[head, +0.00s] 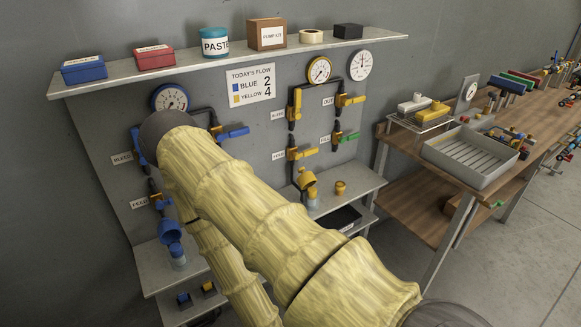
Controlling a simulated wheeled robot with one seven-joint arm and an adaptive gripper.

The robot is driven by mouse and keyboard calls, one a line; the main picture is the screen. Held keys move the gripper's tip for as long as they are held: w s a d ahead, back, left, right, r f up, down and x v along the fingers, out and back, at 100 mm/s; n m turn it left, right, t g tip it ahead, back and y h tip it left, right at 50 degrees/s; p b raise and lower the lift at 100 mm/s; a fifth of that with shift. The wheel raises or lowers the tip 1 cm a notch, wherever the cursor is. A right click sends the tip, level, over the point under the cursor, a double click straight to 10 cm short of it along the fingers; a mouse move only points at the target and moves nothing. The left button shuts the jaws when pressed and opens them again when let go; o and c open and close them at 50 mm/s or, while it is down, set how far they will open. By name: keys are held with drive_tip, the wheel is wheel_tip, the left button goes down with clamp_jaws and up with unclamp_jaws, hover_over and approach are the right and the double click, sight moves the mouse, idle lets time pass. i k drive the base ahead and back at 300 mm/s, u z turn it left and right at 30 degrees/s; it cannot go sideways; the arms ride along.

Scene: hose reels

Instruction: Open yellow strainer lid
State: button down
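The yellow strainer (307,180) sits at the bottom of the yellow pipe line, tilted, just above the grey ledge. My arm in a pale yellow sleeve crosses the view from the lower right to the blue side of the panel. My gripper does not show, and the arm hides part of the panel's middle.
Blue valves (232,132) and a blue strainer (170,237) are on the left. A shelf (235,55) overhangs the panel. A wooden bench (435,187) with a grey tray (470,170) stands right.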

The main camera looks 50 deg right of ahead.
sight(307, 179)
drive_tip(key=z, duration=1.15)
